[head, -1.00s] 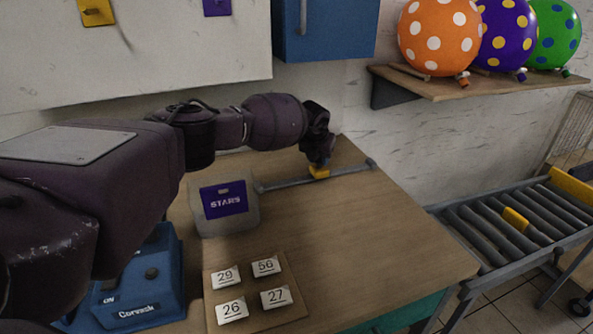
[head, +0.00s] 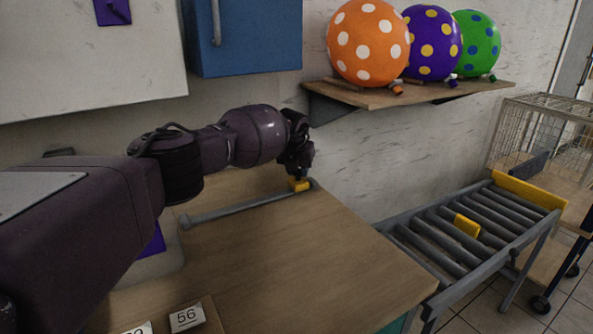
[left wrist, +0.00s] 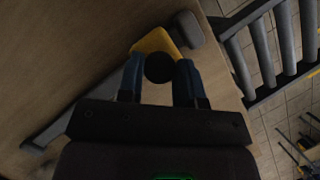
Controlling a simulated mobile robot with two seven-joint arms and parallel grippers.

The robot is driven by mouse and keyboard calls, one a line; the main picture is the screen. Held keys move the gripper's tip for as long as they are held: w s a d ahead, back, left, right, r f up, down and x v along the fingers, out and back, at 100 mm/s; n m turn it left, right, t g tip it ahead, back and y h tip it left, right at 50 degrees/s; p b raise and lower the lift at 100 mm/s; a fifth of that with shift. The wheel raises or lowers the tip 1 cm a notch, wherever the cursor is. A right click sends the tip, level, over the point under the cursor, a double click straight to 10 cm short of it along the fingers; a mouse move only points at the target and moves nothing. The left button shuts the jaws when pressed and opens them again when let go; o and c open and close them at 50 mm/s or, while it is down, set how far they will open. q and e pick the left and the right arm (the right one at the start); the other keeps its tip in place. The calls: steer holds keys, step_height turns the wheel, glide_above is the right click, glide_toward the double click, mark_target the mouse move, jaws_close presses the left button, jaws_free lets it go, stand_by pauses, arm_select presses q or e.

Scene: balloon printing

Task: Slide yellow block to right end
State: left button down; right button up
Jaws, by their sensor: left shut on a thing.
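The yellow block (head: 299,185) sits on a grey rail (head: 240,207) that lies along the back of the wooden table. The block is close to the rail's right end stop (head: 313,184). My left gripper (head: 297,172) reaches down from above and is shut on the block. In the left wrist view the block (left wrist: 155,42) shows between and beyond the fingertips (left wrist: 160,62), close beside the grey end stop (left wrist: 188,28). Whether block and stop touch is hard to tell. My right gripper is not in view.
A roller conveyor (head: 470,236) with a yellow piece (head: 467,225) on it stands right of the table (head: 300,260). A shelf (head: 420,94) holds orange, purple and green spotted balloons. A wire cage (head: 535,130) stands far right. The table's front right is clear.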

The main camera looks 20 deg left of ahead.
mark_target(296, 184)
arm_select(q)
steer(key=c, duration=0.8)
jaws_free()
steer(key=p+v, duration=0.4)
steer(key=v, duration=0.6)
steer(key=shift+s+r, duration=0.15)
steer(key=shift+r, duration=0.2)
